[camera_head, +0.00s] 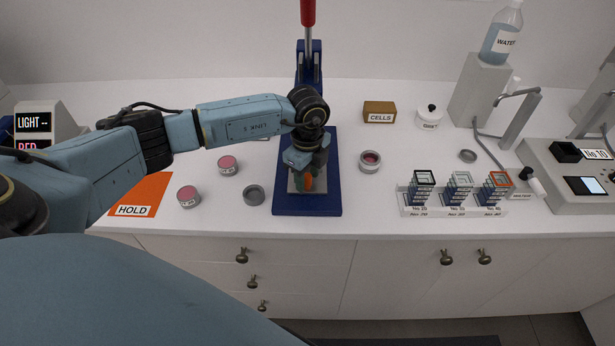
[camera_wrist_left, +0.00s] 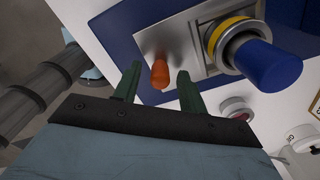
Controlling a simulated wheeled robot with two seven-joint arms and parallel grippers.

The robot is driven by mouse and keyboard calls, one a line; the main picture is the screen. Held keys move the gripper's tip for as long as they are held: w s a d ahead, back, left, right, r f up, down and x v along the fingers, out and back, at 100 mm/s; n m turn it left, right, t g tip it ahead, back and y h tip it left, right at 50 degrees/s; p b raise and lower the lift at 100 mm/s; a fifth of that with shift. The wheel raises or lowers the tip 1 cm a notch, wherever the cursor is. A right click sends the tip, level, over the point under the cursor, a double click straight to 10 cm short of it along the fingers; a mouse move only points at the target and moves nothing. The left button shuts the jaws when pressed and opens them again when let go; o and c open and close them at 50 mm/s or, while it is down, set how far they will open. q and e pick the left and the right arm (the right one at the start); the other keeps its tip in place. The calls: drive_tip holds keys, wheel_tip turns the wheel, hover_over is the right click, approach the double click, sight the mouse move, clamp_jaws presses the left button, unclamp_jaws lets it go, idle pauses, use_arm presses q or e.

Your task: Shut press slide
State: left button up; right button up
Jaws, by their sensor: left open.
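The press (camera_head: 312,208) has a blue base, a blue column at the back and a red-topped lever (camera_head: 308,14). Its metal slide (camera_head: 293,186) sits on the base and carries an orange knob (camera_wrist_left: 160,71). In the wrist view a round die with a yellow ring (camera_wrist_left: 213,40) and a blue cylinder (camera_wrist_left: 270,66) lie beside the knob. My left gripper (camera_head: 307,184) is over the front of the press, pointing down. It is open, with its green fingers (camera_wrist_left: 158,88) on either side of the knob, apparent gaps on both sides. My arm hides the press's middle in the head view.
A pink-filled cup (camera_head: 370,161) and a sample rack (camera_head: 455,211) are on the right.

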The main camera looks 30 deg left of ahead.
use_arm(q)
drive_tip(key=shift+f, duration=0.65)
